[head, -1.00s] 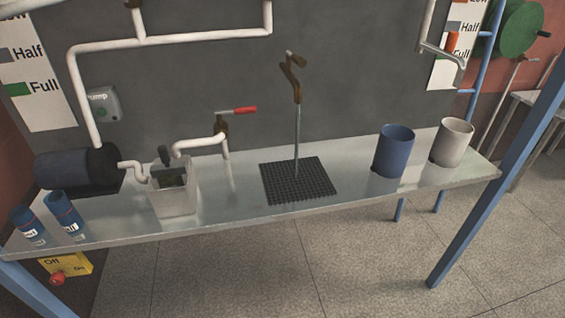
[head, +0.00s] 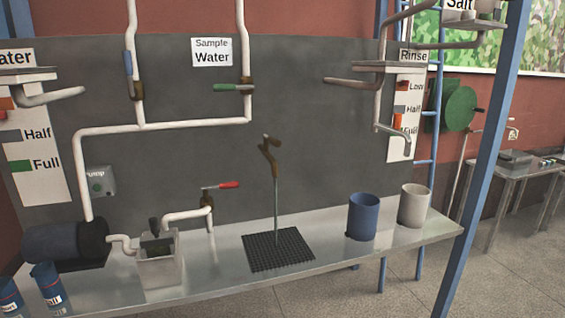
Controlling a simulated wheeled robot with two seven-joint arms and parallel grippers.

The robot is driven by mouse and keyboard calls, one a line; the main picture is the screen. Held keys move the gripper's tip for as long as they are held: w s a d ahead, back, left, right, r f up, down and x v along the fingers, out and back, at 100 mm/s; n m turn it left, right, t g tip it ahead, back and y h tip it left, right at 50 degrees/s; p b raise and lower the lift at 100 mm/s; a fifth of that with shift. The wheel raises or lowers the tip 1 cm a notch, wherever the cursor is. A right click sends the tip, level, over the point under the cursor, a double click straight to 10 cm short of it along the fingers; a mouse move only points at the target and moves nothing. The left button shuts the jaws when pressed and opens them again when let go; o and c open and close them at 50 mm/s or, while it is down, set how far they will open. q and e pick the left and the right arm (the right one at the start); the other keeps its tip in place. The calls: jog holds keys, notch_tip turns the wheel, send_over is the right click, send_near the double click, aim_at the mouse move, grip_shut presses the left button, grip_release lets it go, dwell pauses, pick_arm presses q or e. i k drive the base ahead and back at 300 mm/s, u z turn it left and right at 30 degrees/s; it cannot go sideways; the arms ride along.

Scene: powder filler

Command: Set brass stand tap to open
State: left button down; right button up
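A brass tap (head: 269,160) sits on top of a thin grey upright pipe (head: 276,212) at the middle of the bench. The pipe rises from a black grid mat (head: 278,250). The tap's small lever stands at its top, pointing up and left; I cannot tell its setting. No water is seen running from it. Neither of my grippers is in view.
The metal bench (head: 330,252) carries a blue cup (head: 362,216), a grey cup (head: 414,206), a white container (head: 159,263) and a dark pump (head: 65,243). A red-handled valve (head: 221,186) and a green-handled valve (head: 234,87) are on white pipes. A blue post (head: 485,150) stands at right.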

aim_at(274, 141)
jog(key=z, duration=1.15)
jog(key=i, duration=0.95)
jog(key=u, duration=0.1)
